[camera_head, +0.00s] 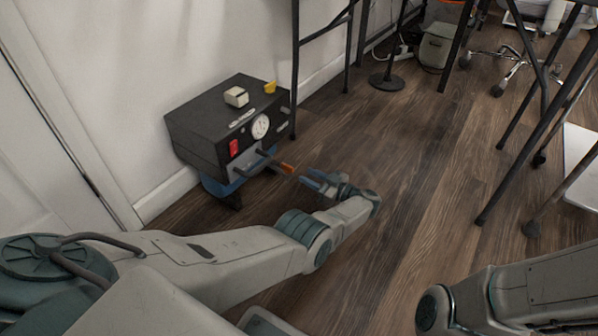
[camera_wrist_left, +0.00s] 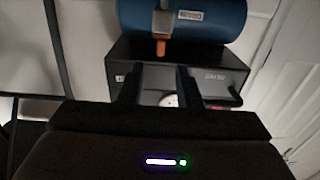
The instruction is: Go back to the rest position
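My left gripper (camera_head: 312,180) is at the end of the left arm, low over the wooden floor, with its fingers pointing left at the front of a black box-shaped machine (camera_head: 205,140). In the left wrist view the two dark fingers (camera_wrist_left: 160,84) stand apart with nothing between them. An orange-tipped handle (camera_head: 286,168) sticks out from the machine's front, just left of the fingertips and apart from them as far as I can see. The wrist view shows the orange piece (camera_wrist_left: 160,47) beyond the fingers. My right arm shows at bottom right; its gripper is out of view.
The machine has a red switch (camera_head: 234,147), a round white gauge (camera_head: 261,126) and a blue tank (camera_wrist_left: 205,22). A small cream block (camera_head: 236,97) and a yellow piece (camera_head: 270,87) sit on top. Black table legs stand behind and right. Open floor (camera_head: 420,165) lies between.

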